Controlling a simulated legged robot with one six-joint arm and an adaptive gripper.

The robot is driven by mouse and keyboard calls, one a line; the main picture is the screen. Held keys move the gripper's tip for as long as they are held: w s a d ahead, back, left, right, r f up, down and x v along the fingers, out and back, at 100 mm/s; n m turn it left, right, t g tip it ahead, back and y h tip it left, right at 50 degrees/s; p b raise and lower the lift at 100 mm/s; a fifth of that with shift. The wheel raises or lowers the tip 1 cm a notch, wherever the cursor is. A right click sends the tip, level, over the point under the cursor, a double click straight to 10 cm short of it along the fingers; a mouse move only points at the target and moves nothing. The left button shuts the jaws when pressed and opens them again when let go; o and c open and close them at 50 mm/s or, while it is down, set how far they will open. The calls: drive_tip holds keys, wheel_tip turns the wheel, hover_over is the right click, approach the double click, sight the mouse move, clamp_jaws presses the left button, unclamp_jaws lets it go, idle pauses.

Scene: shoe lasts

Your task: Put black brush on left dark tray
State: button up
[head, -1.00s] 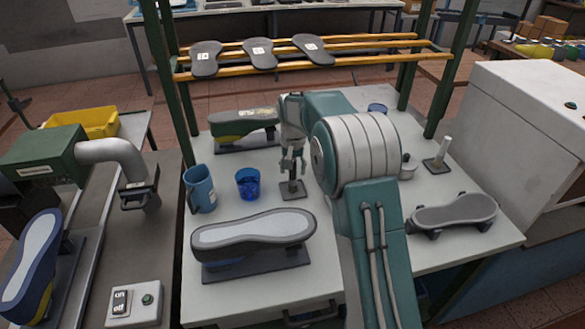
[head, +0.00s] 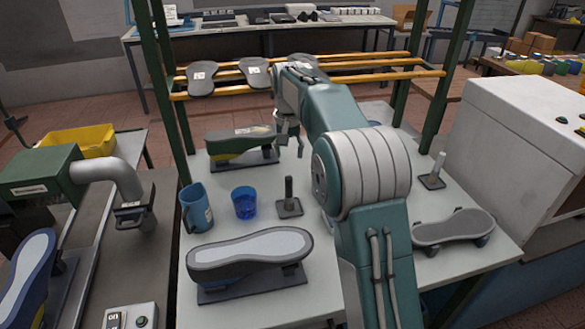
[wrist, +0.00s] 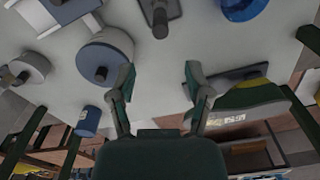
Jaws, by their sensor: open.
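I cannot pick out a black brush with certainty in either view. Nothing is clearly a separate dark tray; a dark flat plate (head: 268,287) lies under the front grey shoe last (head: 250,250), and another dark plate (head: 262,160) lies under the back green-and-yellow last (head: 238,143). My gripper (head: 290,146) is open and empty above the back of the white table, just right of the back last. In the wrist view, its fingers (wrist: 155,82) are spread with only tabletop between them. The back last (wrist: 250,97) is right of them there.
A dark post on a square base (head: 289,200), a blue cup (head: 244,203) and a blue mug (head: 196,208) stand mid-table. A grey sole-shaped piece (head: 453,227) is at right. Rack rails (head: 350,71) cross behind.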

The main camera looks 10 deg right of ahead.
drive_tip(key=s+r+n+t, duration=0.1)
drive_tip(key=s+r, duration=0.4)
drive_tip(key=s, duration=0.4)
drive_tip(key=s+r+n+t, duration=0.15)
drive_tip(key=s+r, duration=0.25)
drive_tip(key=s, duration=0.4)
drive_tip(key=s+f+t, duration=0.1)
drive_tip(key=s+f, duration=0.2)
drive_tip(key=s, duration=0.6)
drive_tip(key=s+f+n+t, duration=0.1)
drive_tip(key=s+f+t, duration=0.1)
drive_tip(key=s, duration=0.8)
drive_tip(key=shift+s+f, duration=0.3)
drive_tip(key=shift+f, duration=0.1)
